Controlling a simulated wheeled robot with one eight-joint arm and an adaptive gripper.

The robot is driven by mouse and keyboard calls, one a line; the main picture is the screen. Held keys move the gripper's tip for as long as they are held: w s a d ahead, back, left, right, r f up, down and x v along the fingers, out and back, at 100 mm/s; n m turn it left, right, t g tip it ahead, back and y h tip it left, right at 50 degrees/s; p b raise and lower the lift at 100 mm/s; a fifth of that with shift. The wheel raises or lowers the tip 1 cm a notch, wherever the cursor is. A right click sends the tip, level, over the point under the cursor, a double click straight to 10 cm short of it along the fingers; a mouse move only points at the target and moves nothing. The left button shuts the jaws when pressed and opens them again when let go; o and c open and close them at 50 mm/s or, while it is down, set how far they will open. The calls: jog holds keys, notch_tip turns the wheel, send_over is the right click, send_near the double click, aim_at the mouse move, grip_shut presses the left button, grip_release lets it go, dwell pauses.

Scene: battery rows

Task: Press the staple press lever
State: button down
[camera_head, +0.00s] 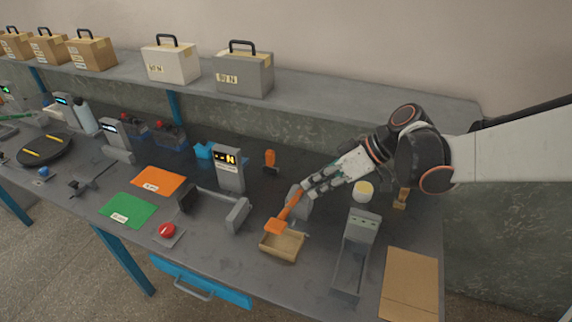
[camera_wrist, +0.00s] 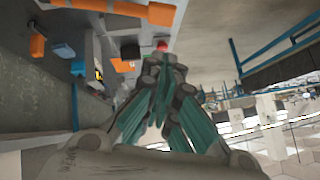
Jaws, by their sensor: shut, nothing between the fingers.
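The staple press has a grey body (camera_head: 299,205) and an orange lever (camera_head: 289,212) that slants down toward the front, with a wide flat orange end above a beige tray (camera_head: 268,250). The orange lever also shows at the top of the wrist view (camera_wrist: 125,8). My gripper (camera_head: 307,187) is shut and empty, just at the upper, rear end of the lever. I cannot tell whether the fingertips touch it. In the wrist view my gripper's green fingers (camera_wrist: 158,95) are together. They and my arm hide part of the press body.
A grey dispenser (camera_head: 357,245) and a cardboard sheet (camera_head: 410,284) lie to the right. A yellow-topped white jar (camera_head: 362,192) stands behind. To the left are a grey bracketed fixture (camera_head: 238,214), a display unit (camera_head: 229,169) and a red button (camera_head: 167,230). Bare table lies in front of the fixture.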

jog(key=shift+w+a+f+n+y, duration=0.1)
jog(key=shift+w+a+n+y, duration=0.1)
jog(key=shift+w, duration=0.15)
jog(key=shift+w+a+f+n+y, duration=0.1)
jog(key=shift+w+n, duration=0.1)
jog(key=shift+w, duration=0.15)
jog(key=b+x, duration=0.1)
jog(key=x, duration=0.4)
jog(key=b+x, duration=0.1)
jog(key=x, duration=0.4)
jog(key=shift+s+d+b, duration=0.1)
jog(key=shift+s+b, duration=0.1)
jog(key=shift+b, duration=0.2)
jog(key=f, duration=0.1)
jog(key=s+f+b, duration=0.1)
jog(key=f, duration=0.1)
jog(key=shift+s+a+f, duration=0.1)
jog(key=shift+a+f, duration=0.15)
jog(key=shift+f, duration=0.15)
